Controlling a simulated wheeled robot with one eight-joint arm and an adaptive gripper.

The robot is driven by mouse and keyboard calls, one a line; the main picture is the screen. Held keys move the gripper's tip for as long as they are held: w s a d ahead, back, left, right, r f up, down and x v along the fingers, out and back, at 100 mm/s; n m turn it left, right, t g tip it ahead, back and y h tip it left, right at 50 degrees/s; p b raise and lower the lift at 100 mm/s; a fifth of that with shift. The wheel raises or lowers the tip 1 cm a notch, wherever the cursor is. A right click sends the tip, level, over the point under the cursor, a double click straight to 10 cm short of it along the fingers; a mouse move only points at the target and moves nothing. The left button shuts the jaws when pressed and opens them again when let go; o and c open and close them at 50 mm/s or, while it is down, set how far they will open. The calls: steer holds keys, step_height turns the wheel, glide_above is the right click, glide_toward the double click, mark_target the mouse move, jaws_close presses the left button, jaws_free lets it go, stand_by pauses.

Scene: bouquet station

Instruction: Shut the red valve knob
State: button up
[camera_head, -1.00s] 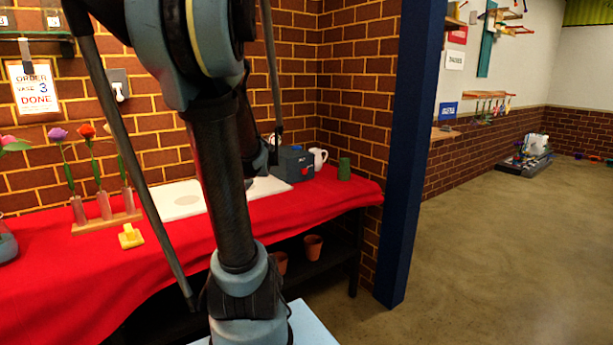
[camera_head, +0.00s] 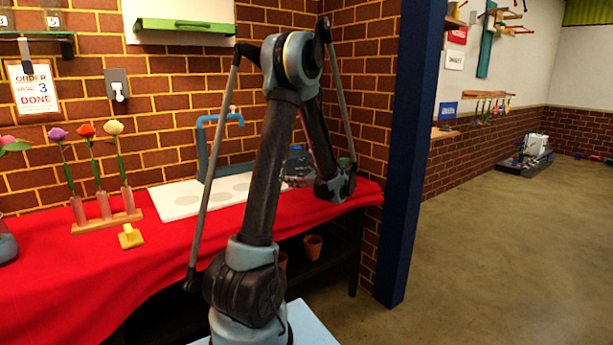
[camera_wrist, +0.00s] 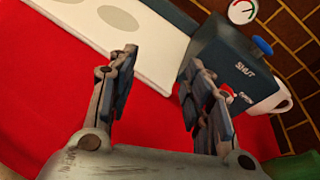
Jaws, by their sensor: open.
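In the wrist view a dark blue-grey box (camera_wrist: 225,62) marked SHUT stands on the red cloth, with a blue knob (camera_wrist: 262,46) on top. The red valve knob (camera_wrist: 228,91) is on the box's front face, mostly hidden behind my right finger, so its turn cannot be told. My gripper (camera_wrist: 165,68) is open and empty over the cloth and board, in front of the box. Its right finger overlaps the knob in the picture; I cannot tell whether they touch. In the head view my arm hides most of the box.
A round gauge (camera_wrist: 242,11) is beside the box, and a white pitcher (camera_wrist: 283,99) stands right of it. A white board (camera_head: 180,203) lies on the red cloth (camera_head: 90,285). A blue tap (camera_head: 219,121) rises behind it. A rack (camera_head: 107,222) holds flowers in tubes at left.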

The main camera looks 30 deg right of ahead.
steer(key=s+d+f+m+t+h, duration=0.1)
steer(key=s+d+f+m+t, duration=0.15)
steer(key=d, duration=0.45)
steer(key=s+d+f+m+t+h, duration=0.1)
steer(key=s+d+m+h, duration=0.1)
steer(key=s+d+m, duration=0.3)
steer(key=shift+n, duration=0.85)
steer(key=w, duration=1.8)
steer(key=shift+w+r, duration=0.15)
steer(key=shift+w, duration=0.1)
steer(key=c, duration=1.1)
